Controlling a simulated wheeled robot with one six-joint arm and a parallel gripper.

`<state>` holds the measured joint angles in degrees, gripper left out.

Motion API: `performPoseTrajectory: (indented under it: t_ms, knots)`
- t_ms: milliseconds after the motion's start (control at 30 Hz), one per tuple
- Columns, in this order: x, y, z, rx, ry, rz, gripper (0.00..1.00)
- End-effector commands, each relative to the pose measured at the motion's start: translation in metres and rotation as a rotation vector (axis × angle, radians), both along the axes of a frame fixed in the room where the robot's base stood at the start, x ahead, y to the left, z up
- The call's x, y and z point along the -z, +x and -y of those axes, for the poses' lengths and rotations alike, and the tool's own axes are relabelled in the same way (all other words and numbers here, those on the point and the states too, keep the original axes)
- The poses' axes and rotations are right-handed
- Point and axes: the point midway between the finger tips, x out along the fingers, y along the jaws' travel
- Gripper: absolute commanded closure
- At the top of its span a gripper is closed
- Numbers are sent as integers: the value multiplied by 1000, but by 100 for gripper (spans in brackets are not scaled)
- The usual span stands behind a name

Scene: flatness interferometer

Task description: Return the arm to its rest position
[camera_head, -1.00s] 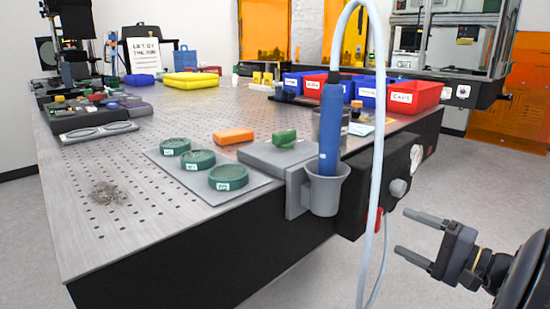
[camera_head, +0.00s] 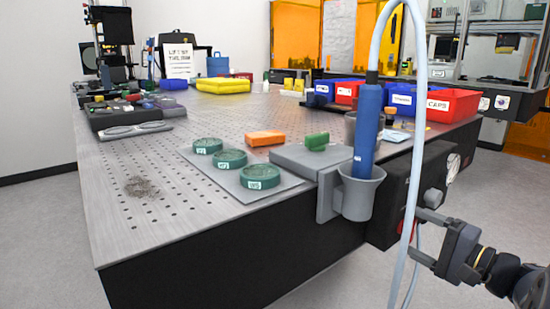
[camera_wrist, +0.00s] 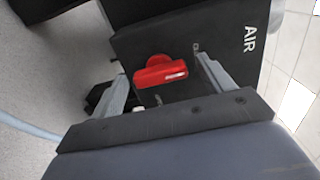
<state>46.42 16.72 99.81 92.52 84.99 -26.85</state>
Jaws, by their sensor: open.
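My gripper (camera_head: 428,236) is at the lower right of the head view, beside the front right corner of the optical table (camera_head: 152,225). Its two fingers are apart and nothing is held between them. In the wrist view my gripper (camera_wrist: 162,88) is also open. A red handle (camera_wrist: 160,72) on a black panel marked AIR (camera_wrist: 222,50) shows beyond and between the fingers. I cannot tell how far it is from the fingertips.
A blue wand (camera_head: 367,130) stands in a grey holder (camera_head: 357,195) on the table's edge, with a pale hose (camera_head: 408,190) hanging down near my gripper. Green discs (camera_head: 229,159) lie on a mat. Red and blue bins (camera_head: 452,106) stand farther back. Open floor (camera_head: 330,285) lies in front.

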Motion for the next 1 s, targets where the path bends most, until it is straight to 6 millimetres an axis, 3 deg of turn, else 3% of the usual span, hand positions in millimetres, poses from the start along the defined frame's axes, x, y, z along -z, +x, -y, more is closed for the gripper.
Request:
performPoseTrajectory:
  t_ms: [167, 767, 1000]
  knots:
    - [-1, -12, 11, 4, -9, 6, 24]
    - [-1, -86, 68, 4, -9, 7, 24]
    - [3, -53, 40, -4, -12, 8, 24]
